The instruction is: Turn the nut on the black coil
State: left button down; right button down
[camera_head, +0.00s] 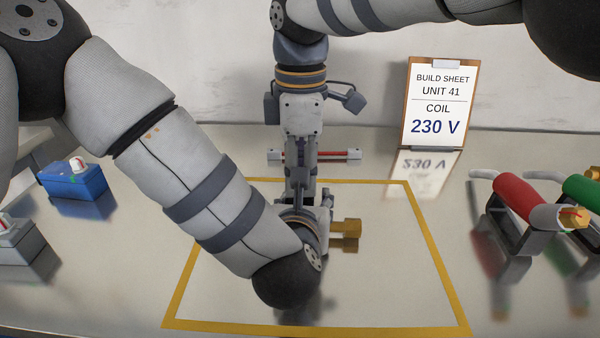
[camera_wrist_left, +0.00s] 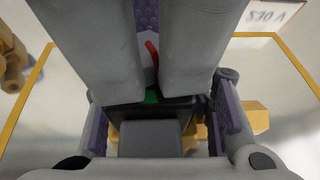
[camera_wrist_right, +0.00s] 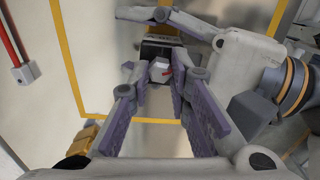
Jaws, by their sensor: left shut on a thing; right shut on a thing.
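The black coil (camera_wrist_left: 182,108) stands inside the yellow outline, its brass body sticking out to the right (camera_head: 347,228). My left gripper (camera_wrist_left: 160,98) is shut on the coil, with a pad on each side; my own left arm hides it in the head view. The pale hex nut (camera_wrist_right: 159,70) with a red mark is on top of the coil, and a red mark also shows in the left wrist view. My right gripper (camera_wrist_right: 160,80) comes down from above, shut on the nut between its purple pads. The head view hides the nut.
A blue coil (camera_head: 72,182) and a grey one (camera_head: 18,245) stand at the left. Red (camera_head: 525,200) and green (camera_head: 583,192) handled tools are at the right. A red rod (camera_wrist_right: 10,42) lies behind. A build sheet (camera_head: 437,105) reads coil 230 V. A brass piece (camera_wrist_right: 82,138) lies outside the outline.

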jog(key=shift+f+m, duration=0.1)
jog(key=shift+m, duration=1.8)
jog(key=c, duration=1.5)
grip_release()
jog(key=shift+o, duration=0.2)
jog(key=shift+r, duration=4)
